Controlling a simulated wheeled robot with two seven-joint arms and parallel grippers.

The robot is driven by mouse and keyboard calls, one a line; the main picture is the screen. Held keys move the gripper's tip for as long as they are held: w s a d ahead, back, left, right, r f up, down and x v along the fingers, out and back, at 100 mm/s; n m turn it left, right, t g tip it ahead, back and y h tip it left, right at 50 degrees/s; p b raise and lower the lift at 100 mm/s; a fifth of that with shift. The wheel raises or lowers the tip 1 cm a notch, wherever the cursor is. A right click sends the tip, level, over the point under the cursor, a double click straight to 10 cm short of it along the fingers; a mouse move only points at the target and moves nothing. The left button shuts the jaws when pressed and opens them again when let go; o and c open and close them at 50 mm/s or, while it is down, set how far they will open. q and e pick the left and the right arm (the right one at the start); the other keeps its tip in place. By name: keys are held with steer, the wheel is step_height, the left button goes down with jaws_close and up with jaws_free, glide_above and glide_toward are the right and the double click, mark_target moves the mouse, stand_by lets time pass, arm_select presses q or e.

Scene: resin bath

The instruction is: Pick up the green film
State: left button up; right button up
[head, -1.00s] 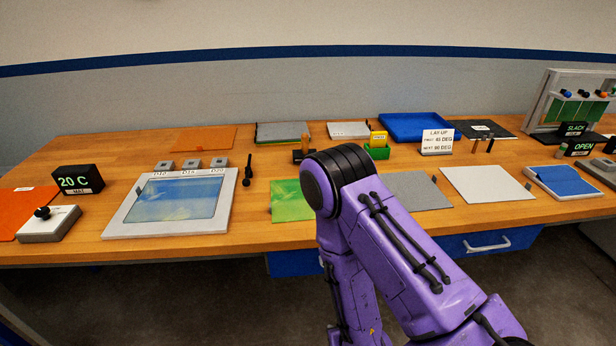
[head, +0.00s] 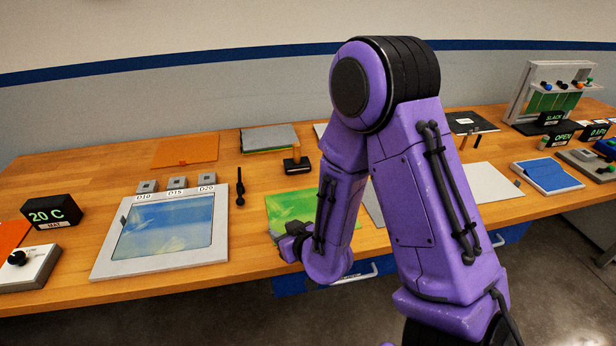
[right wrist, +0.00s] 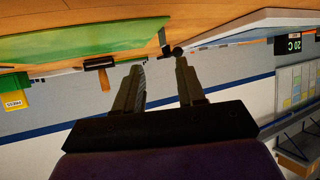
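The green film (head: 288,207) is a flat, bright green sheet lying on the wooden bench, right of the framed bath (head: 165,228). My right arm hides its right part. My right gripper (head: 284,240) is low at the film's front left corner. In the right wrist view, which is upside down, the green film (right wrist: 80,40) runs along the top left. The two fingers of my right gripper (right wrist: 160,68) are apart with nothing between them. My left gripper is out of view.
A black-headed tool (head: 239,187) lies between bath and film. A brush or roller with a wooden handle (head: 297,164) stands behind the film. An orange sheet (head: 187,150) lies at the back. A white sheet (head: 485,182) lies on the right.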

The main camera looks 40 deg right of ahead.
mark_target(272, 227)
steer(key=shift+w+d+f, duration=0.15)
steer(key=shift+w+f, duration=0.05)
steer(key=shift+w, duration=0.2)
steer(key=x, duration=0.2)
steer(key=p+x, duration=0.1)
steer(key=x, duration=0.3)
steer(key=shift+a+f+p, duration=0.1)
steer(key=shift+a+p, duration=0.2)
steer(key=shift+a, duration=0.05)
steer(key=shift+w+f, duration=0.1)
steer(key=shift+w, duration=0.15)
steer(key=shift+s+d, duration=0.1)
